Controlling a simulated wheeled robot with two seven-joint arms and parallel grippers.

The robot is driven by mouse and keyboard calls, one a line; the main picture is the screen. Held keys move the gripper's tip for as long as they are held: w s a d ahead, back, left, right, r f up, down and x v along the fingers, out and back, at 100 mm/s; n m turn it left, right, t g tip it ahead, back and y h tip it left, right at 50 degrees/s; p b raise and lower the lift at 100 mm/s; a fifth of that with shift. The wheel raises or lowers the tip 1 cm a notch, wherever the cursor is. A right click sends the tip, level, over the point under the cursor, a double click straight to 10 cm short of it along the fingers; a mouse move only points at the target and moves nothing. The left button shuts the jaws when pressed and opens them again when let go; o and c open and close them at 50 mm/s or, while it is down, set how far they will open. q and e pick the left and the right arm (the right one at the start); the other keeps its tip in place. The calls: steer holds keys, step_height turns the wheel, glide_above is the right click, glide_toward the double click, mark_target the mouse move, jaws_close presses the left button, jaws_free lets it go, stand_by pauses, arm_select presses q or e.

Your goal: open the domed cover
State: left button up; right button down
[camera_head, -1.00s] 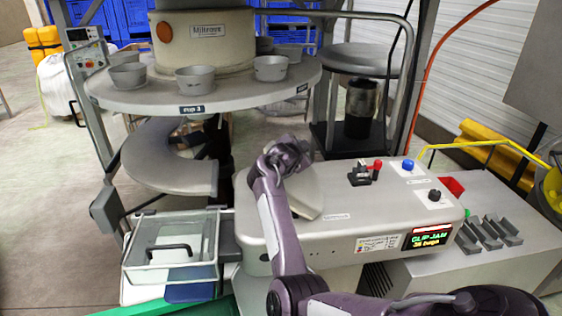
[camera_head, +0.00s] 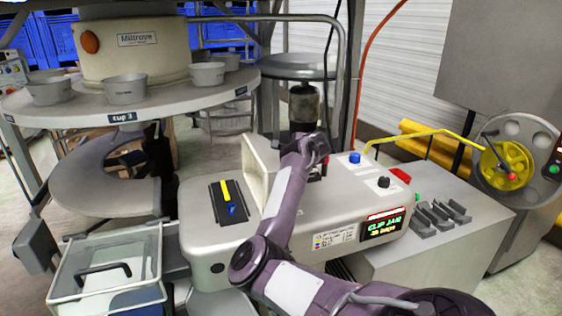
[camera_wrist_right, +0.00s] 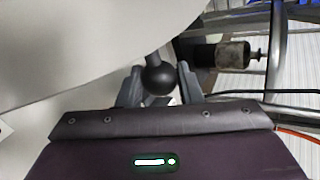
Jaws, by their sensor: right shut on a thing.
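The cream domed cover (camera_head: 258,168) stands tipped up on top of the clipper machine (camera_head: 335,205), its hollow side facing left. The black recess (camera_head: 229,203) beside it is exposed, with a yellow strip and a blue piece inside. My right gripper (camera_head: 318,150) is at the cover's far right side, partly hidden behind my own arm. In the wrist view, my right gripper (camera_wrist_right: 160,88) has its fingers around the cover's dark ball knob (camera_wrist_right: 160,77). The pale cover surface (camera_wrist_right: 80,50) fills the upper left there. My left gripper is not in view.
Blue (camera_head: 354,158) and black (camera_head: 383,182) knobs stand on the machine top, right of my arm. The screen (camera_head: 384,225) reads CLIP JAM. A round table with cups (camera_head: 125,88) is at the left. A clear-lidded box (camera_head: 105,268) is at the lower left.

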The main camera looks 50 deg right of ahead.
steer(key=shift+s+d+f+m+t+y+b, duration=0.3)
steer(key=shift+d+f+b, duration=0.15)
steer(key=shift+f+b, duration=0.25)
steer(key=shift+s+d+f+m+t+y+b, duration=0.15)
steer(key=shift+d+f+m+t+y+b, duration=0.15)
steer(key=shift+d+f+b, duration=0.25)
steer(key=shift+a+f, duration=0.1)
steer(key=c, duration=1.4)
jaws_free()
steer(key=o, duration=0.3)
steer(key=shift+w+f, duration=0.25)
steer(key=shift+w, duration=0.05)
steer(key=shift+o, duration=0.2)
steer(key=shift+s+r, duration=0.25)
steer(key=shift+s, duration=0.3)
steer(key=v, duration=0.6)
steer(key=shift+s+a+r+b, duration=0.2)
steer(key=shift+a+r+b, duration=0.05)
steer(key=shift+b, duration=0.1)
